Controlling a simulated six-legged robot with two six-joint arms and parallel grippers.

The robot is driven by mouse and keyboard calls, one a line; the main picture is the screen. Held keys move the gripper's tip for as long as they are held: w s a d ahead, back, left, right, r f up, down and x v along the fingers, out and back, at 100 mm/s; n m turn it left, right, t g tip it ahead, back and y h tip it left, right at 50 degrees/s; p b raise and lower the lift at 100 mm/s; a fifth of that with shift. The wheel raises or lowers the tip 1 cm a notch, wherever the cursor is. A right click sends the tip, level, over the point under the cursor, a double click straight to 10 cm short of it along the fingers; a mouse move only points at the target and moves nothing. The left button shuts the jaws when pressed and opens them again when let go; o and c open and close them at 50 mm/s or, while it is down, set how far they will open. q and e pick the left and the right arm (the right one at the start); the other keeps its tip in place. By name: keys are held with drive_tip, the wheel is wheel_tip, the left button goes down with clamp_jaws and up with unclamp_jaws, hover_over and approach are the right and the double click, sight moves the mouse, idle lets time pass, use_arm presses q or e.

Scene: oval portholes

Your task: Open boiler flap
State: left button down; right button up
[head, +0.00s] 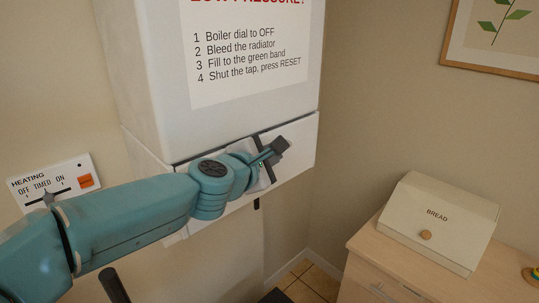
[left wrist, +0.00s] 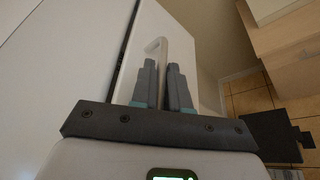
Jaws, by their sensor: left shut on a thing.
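The white boiler (head: 140,60) hangs on the wall, with an instruction sheet on its front. Its flap (head: 301,140) is the lower front panel, with a thin dark line along its top edge; I cannot tell how far it stands open. My left gripper (head: 279,147) is at the flap's front, partly hiding it. In the left wrist view, my left gripper (left wrist: 162,70) has its two fingers shut around the pale bent handle (left wrist: 159,44) on the flap (left wrist: 143,30). The handle is hidden in the head view. My right gripper is not in view.
A heating switch panel (head: 55,182) is on the wall at left, behind my left arm. A cream bread box (head: 440,220) stands on a wooden cabinet (head: 375,250) at right. A framed picture (head: 495,35) hangs above. Tiled floor (head: 310,280) shows between boiler and cabinet.

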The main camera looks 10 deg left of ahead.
use_arm(q)
drive_tip(key=s+d+f+m+t+b, duration=0.2)
drive_tip(key=d+f+m+b, duration=0.2)
drive_tip(key=b, duration=1)
drive_tip(key=s+d+f+m+t+h+b, duration=0.1)
drive_tip(key=s+d+f+m+t+b, duration=0.2)
drive_tip(key=f+m+b, duration=0.6)
drive_tip(key=shift+s+d+f+m+h+b, duration=0.35)
drive_tip(key=shift+f+b, duration=0.75)
drive_tip(key=shift+b, duration=1.5)
drive_tip(key=shift+w+d, duration=0.15)
drive_tip(key=c, duration=1.5)
unclamp_jaws()
